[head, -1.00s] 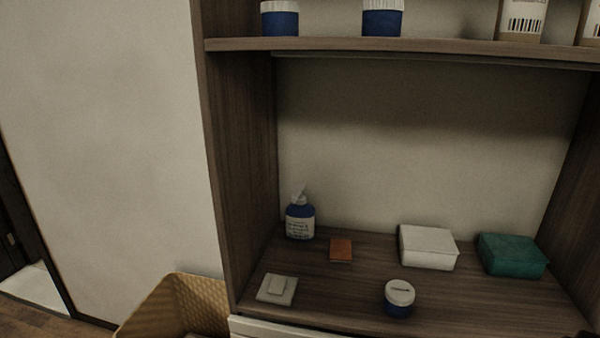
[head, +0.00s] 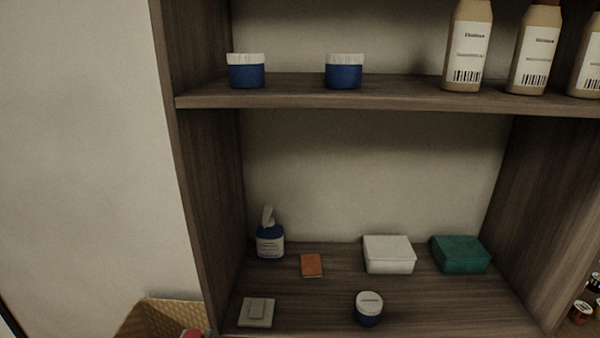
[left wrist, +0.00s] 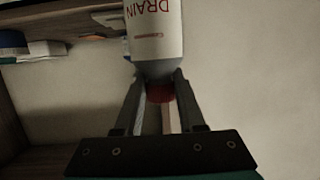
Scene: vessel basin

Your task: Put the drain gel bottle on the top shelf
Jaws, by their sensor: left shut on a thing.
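The drain gel bottle (left wrist: 155,38), grey-white with red "DRAIN" lettering and a red cap, shows in the left wrist view. Its lettering is upside down there and its far end is cut off by the top edge. My left gripper (left wrist: 160,92) is shut on it at the red cap end. The upper shelf (head: 400,98) in the head view is a dark wood board, the highest one visible. It bears two blue jars (head: 246,74) with white lids on the left and several tan bottles (head: 467,48) on the right. My right gripper is not in view.
The lower shelf holds a blue pump bottle (head: 270,241), an orange block (head: 312,265), a white box (head: 389,254), a teal box (head: 460,254), a blue jar (head: 369,308) and a pale square item (head: 256,312). A wicker basket (head: 150,318) stands lower left. The upper shelf has bare gaps between the jars and bottles.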

